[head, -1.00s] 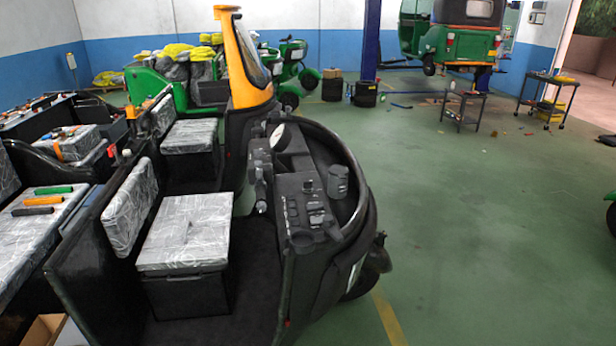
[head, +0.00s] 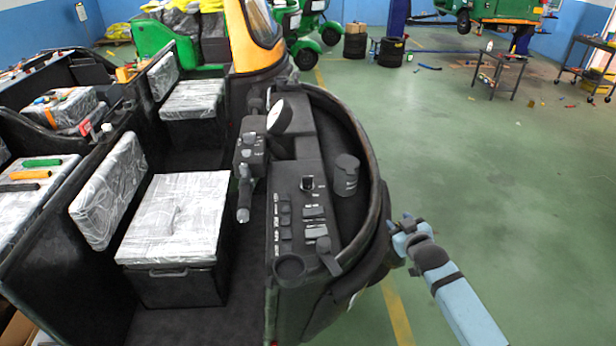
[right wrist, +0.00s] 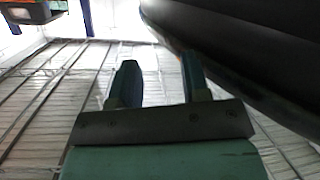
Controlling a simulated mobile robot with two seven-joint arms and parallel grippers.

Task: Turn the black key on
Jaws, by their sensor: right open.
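The black dashboard (head: 300,215) of the nearest rickshaw is in the middle of the head view, with rows of switches. A small dark fitting with a pale edge (head: 308,184) stands near its top; it may be the black key, but it is too small to be sure. My right gripper (head: 398,232) is outside the rickshaw's curved front, to the right of the dashboard and apart from the key. In the right wrist view its two fingers (right wrist: 158,78) are spread and empty, close to a dark curved body panel. My left gripper is out of view.
The rickshaw's curved black front rim (head: 372,170) stands between my right gripper and the dashboard. A grey cylindrical cup (head: 345,175) sits inside the front. A plastic-wrapped seat (head: 175,215) is at left. The green floor (head: 480,190) at right is largely clear.

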